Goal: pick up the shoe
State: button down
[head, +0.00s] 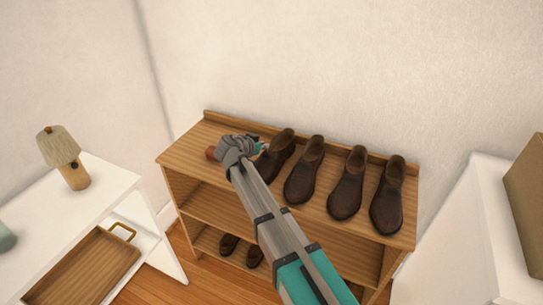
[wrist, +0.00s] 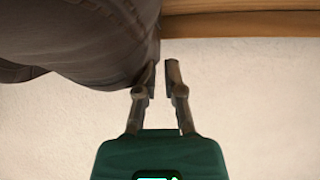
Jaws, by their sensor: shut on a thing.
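Several dark brown shoes stand in a row on the top of the wooden shoe rack (head: 190,151). My gripper (head: 262,147) is at the leftmost shoe (head: 279,158), near its upper part, and is shut on it. In the wrist view the shoe's dark side (wrist: 95,40) fills the upper left, against the left finger. The fingers (wrist: 160,74) are close together there; the gripped part itself is hard to make out. The shoe appears upright on the rack top. My wrist and forearm hide part of the rack.
Three more shoes (head: 304,172) (head: 346,186) (head: 388,197) stand close on the right. A small reddish-brown thing (head: 211,153) lies left of my wrist. Smaller shoes (head: 229,244) are on a lower shelf.

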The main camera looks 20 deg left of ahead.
jog(key=shift+r+p, duration=1.3)
jog(key=s+d+r+p, duration=0.5)
jog(key=s+r+p, duration=0.5)
jog(key=s, duration=0.3)
jog(key=shift+r, duration=0.2)
